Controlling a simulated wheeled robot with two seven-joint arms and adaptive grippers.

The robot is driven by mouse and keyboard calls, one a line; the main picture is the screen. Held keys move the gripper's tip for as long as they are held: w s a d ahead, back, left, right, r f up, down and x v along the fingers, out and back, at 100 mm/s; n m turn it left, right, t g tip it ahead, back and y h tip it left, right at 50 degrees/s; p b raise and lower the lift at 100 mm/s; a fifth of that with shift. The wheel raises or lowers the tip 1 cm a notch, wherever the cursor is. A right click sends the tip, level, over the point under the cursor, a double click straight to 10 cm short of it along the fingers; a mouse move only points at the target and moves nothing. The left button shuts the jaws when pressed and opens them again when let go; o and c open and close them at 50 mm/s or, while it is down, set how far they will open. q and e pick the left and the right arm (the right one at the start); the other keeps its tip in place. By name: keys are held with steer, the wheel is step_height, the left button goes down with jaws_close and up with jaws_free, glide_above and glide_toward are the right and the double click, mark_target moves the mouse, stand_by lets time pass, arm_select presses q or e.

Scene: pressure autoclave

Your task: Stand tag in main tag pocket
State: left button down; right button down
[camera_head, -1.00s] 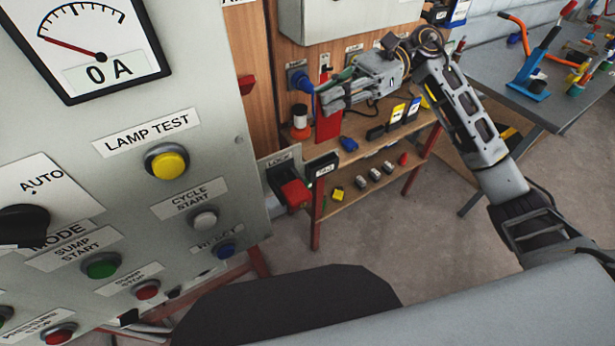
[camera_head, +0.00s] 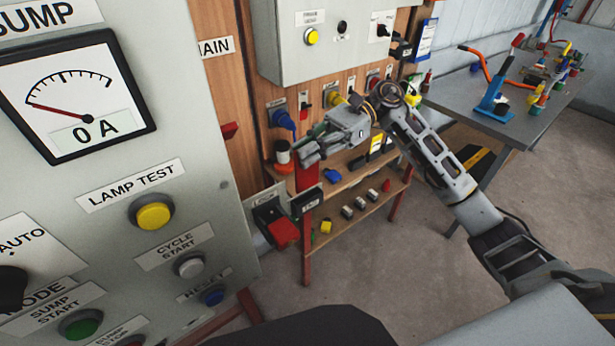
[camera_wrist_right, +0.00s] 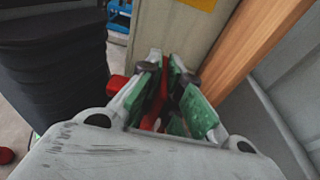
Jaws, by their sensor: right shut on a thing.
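My right gripper (camera_head: 309,155) is at the middle of the head view, in front of the wooden back panel. It is shut on a flat red tag (camera_head: 307,176) that hangs below the fingers. In the right wrist view, the red tag (camera_wrist_right: 158,98) is a thin strip between the green finger pads; the pads hide part of it. A black holder (camera_head: 268,212) with a red piece in front sits under a label at the grey panel's lower right edge. I cannot tell which part is the main tag pocket. My left gripper is out of view.
The grey control panel (camera_head: 215,215) fills the left side. A wooden shelf (camera_head: 335,213) with several small blocks stands below my gripper. A blue plug (camera_head: 284,120) and a red-and-white cylinder (camera_head: 283,153) are left of the fingers. A grey table (camera_head: 480,115) with tools stands at right.

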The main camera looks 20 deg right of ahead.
mark_target(296, 184)
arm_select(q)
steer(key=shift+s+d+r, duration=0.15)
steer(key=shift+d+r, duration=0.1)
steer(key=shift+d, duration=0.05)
arm_select(e)
steer(key=shift+f, duration=1.45)
steer(key=shift+f+p, duration=0.45)
steer(key=shift+f, duration=1.05)
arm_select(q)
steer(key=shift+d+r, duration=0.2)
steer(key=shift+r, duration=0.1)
arm_select(e)
steer(key=shift+f, duration=0.35)
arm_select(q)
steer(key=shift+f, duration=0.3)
arm_select(e)
steer(key=shift+f, duration=0.15)
steer(key=c, duration=1.6)
jaws_free()
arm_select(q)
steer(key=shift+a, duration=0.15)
